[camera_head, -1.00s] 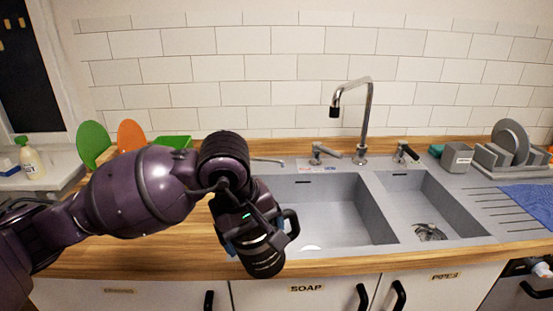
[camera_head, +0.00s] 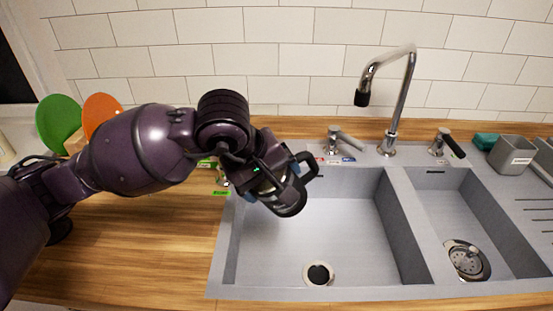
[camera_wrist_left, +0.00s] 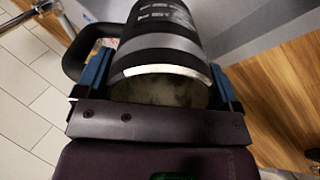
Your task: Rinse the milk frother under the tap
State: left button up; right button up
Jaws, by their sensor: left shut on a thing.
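The milk frother (camera_head: 287,197) is a dark cylindrical jug with a black side handle. My left gripper (camera_head: 267,187) is shut on it and holds it tilted over the back left corner of the large left sink basin (camera_head: 330,235). In the left wrist view the frother (camera_wrist_left: 165,45) fills the upper middle, between the blue-padded fingers of the gripper (camera_wrist_left: 155,90). The tap (camera_head: 400,90) is a tall chrome spout behind the basins, to the right of the frother and apart from it. My right gripper is not in view.
A lever handle (camera_head: 343,138) stands left of the tap, and a black-tipped one (camera_head: 447,145) stands right of it. The small basin (camera_head: 455,215) lies to the right. A grey caddy (camera_head: 512,154) and green sponge (camera_head: 486,141) sit at the back right. Wooden worktop (camera_head: 140,240) lies left.

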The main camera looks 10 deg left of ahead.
pick_arm(q)
jog(key=shift+w+d, duration=0.1)
jog(key=shift+w, duration=0.2)
jog(key=shift+w+d+f, duration=0.1)
jog(key=shift+w+d, duration=0.3)
jog(key=shift+d, duration=0.05)
jog(key=shift+w+d+f+b, duration=0.15)
jog(key=shift+w+d+b, duration=0.2)
jog(key=shift+w, duration=0.2)
jog(key=shift+w+d+f, duration=0.15)
jog(key=shift+w+d, duration=0.3)
jog(key=shift+w, duration=0.05)
jog(key=shift+w+d+f+b, duration=0.15)
jog(key=shift+w+d+b, duration=0.15)
jog(key=shift+w+d, duration=0.4)
jog(key=w+d+f+b, duration=0.1)
jog(key=w+d+b, duration=0.1)
jog(key=w+d, duration=0.2)
jog(key=shift+w+d+f+b, duration=0.3)
jog(key=shift+w+b, duration=0.1)
jog(key=shift+w, duration=0.8)
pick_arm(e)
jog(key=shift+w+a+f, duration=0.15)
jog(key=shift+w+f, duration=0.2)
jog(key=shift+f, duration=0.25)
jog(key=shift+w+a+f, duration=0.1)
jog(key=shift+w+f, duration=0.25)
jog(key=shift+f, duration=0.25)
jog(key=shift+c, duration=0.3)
